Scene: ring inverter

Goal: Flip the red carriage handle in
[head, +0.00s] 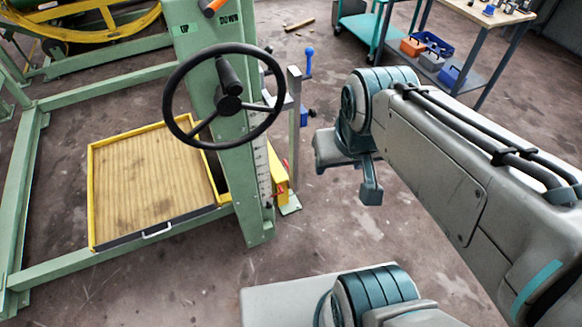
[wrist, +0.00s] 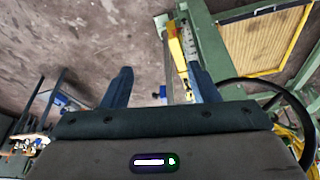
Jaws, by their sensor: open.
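The yellow carriage (head: 279,182) sits low on the green post, beside a ruled scale. A small red part (head: 285,163), likely the carriage handle, shows at its right side; I cannot tell its angle. In the wrist view the yellow carriage (wrist: 177,50) lies ahead, between and beyond the fingers, towards the right one. My gripper (wrist: 160,76) is open and empty, its two dark blue fingers apart. In the head view my gripper (head: 348,172) hangs to the right of the carriage, clear of it.
A black handwheel (head: 228,104) stands out from the green post (head: 238,190) above the carriage. A thin grey upright with a blue-knobbed lever (head: 309,60) stands just right. A yellow-rimmed tray (head: 91,200) is at left.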

